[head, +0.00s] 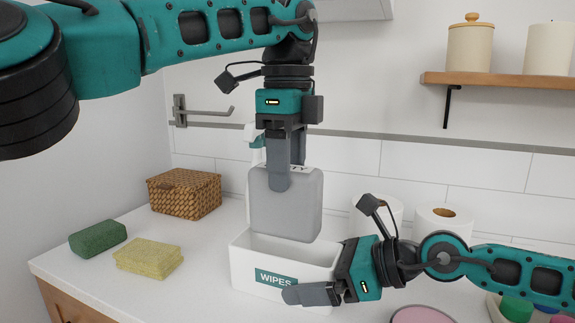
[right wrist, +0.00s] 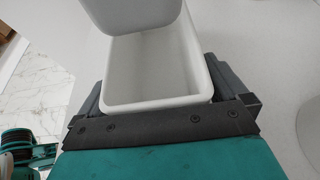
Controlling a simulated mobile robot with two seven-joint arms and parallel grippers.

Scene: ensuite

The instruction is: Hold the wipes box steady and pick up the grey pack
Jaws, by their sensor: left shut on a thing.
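The grey pack (head: 285,208), a rounded upright slab, hangs over the opening of the white wipes box (head: 258,262). My left gripper (head: 280,185) points down from above and is shut on the pack's top edge. The pack's lower edge shows above the box's front rim. The box stands on the counter with a teal "WIPES" label, partly covered by my right gripper (head: 315,293). In the right wrist view the box (right wrist: 155,105) lies between my right gripper's fingers, which press on its two sides. The pack (right wrist: 130,14) shows over its far end; the box inside looks empty.
A paper roll (head: 442,224) and a white round container (head: 388,212) stand behind my right arm. A pink round thing (head: 422,315) is at the front. A shelf (head: 500,83) is above.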

